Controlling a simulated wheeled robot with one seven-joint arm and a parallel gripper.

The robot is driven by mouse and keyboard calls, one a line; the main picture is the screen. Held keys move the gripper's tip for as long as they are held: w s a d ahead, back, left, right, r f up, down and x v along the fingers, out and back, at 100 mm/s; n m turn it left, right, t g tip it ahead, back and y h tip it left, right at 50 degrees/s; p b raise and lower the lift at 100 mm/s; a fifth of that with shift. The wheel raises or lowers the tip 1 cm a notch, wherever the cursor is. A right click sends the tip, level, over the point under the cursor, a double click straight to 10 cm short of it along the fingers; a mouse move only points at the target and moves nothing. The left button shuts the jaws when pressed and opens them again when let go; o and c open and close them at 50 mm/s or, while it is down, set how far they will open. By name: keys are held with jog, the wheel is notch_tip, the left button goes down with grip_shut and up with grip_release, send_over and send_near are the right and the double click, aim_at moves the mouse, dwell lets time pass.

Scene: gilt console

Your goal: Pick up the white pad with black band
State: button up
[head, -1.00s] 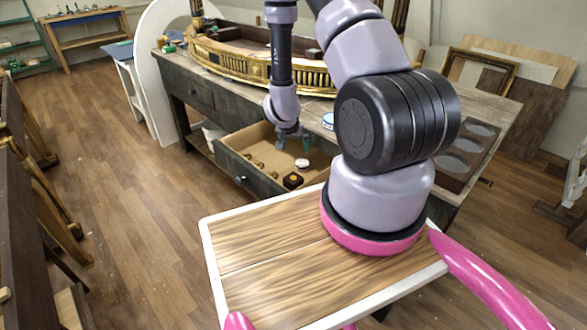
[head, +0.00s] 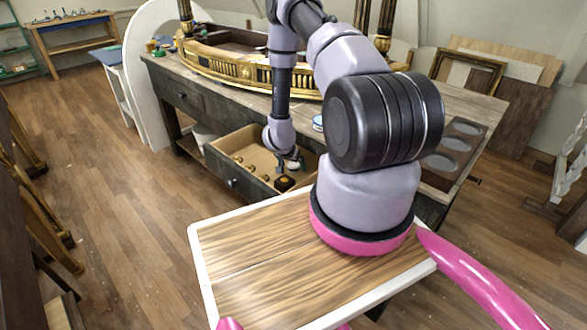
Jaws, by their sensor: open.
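The small white pad (head: 293,166) lies in the open drawer (head: 217,164) of the workbench. It is partly hidden by my gripper, and its black band cannot be made out. My gripper (head: 290,163) points down into the drawer, over or right beside the pad. Its fingers are small and dark in the head view; they are open and nothing shows held. Whether they touch the pad cannot be told.
A black block with an orange top (head: 284,183) lies close in front of the gripper. Several small brass knobs (head: 251,168) lie left in the drawer. The workbench (head: 165,73) carries a gilt console piece (head: 225,62) and a dark tray with round recesses (head: 453,150).

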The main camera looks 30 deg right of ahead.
aim_at(291, 171)
jog(key=shift+d+f, duration=0.1)
jog(key=shift+f, duration=0.1)
jog(key=c, duration=1.4)
jog(key=shift+r, duration=0.2)
jog(key=shift+w+r, duration=0.1)
jog(key=shift+r, duration=0.2)
jog(key=s+a, duration=0.1)
jog(key=s+a+r, duration=0.1)
jog(key=a, duration=0.1)
jog(key=shift+s+r, duration=0.2)
jog(key=shift+s, duration=0.15)
notch_tip(291, 171, up, 13)
jog(key=shift+f, duration=0.15)
